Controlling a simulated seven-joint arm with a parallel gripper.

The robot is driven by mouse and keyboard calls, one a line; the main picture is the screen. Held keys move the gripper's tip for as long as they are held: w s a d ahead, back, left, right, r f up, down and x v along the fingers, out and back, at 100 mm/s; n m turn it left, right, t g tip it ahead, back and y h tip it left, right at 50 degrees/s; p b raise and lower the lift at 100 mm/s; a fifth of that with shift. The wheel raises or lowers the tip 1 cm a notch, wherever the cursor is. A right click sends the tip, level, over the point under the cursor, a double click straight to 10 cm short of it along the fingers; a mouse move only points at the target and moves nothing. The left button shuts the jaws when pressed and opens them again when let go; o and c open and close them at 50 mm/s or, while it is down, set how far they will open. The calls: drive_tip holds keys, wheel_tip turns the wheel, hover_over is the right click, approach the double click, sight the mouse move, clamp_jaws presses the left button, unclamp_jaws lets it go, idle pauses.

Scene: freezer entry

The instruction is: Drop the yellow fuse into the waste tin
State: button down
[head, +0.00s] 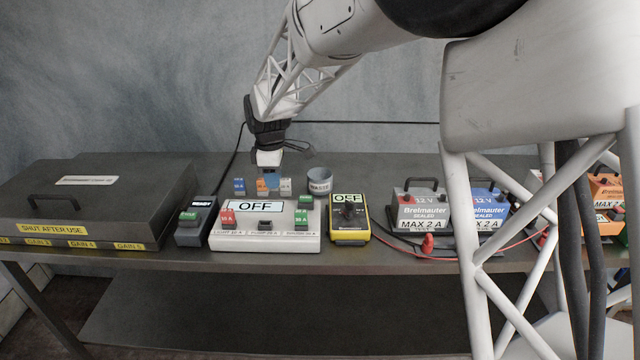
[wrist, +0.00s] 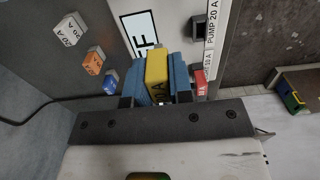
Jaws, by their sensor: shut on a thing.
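The yellow fuse (wrist: 157,72) is between the blue fingers of my gripper (wrist: 160,80) in the wrist view. In the head view my gripper (head: 270,178) points down just behind the white fuse box, and the yellow fuse cannot be made out there. The waste tin (head: 319,182) is a small grey, round, labelled can a little to the right of my gripper. It stands behind the gap between the fuse box and the yellow meter. The tin is not in the wrist view.
The white fuse box (head: 265,240) reads OFF; red and green fuses sit in it, and its pump slot (wrist: 199,30) looks empty. Loose blue (head: 239,186), orange (head: 262,186) and white (head: 286,186) fuses stand behind it. A yellow meter (head: 348,228) stands right of the box.

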drive_tip(key=w+d+r, duration=0.1)
drive_tip(key=w+d, duration=0.5)
drive_tip(key=w, duration=0.3)
drive_tip(key=w+d+r, duration=0.1)
drive_tip(key=w+d, duration=0.6)
drive_tip(key=w, duration=0.3)
drive_tip(key=shift+w+d, duration=0.15)
drive_tip(key=shift+d, duration=0.1)
drive_tip(key=shift+f, duration=0.1)
drive_tip(key=shift+f, duration=2.9)
drive_tip(key=c, duration=0.9)
unclamp_jaws()
drive_tip(key=shift+c, duration=0.2)
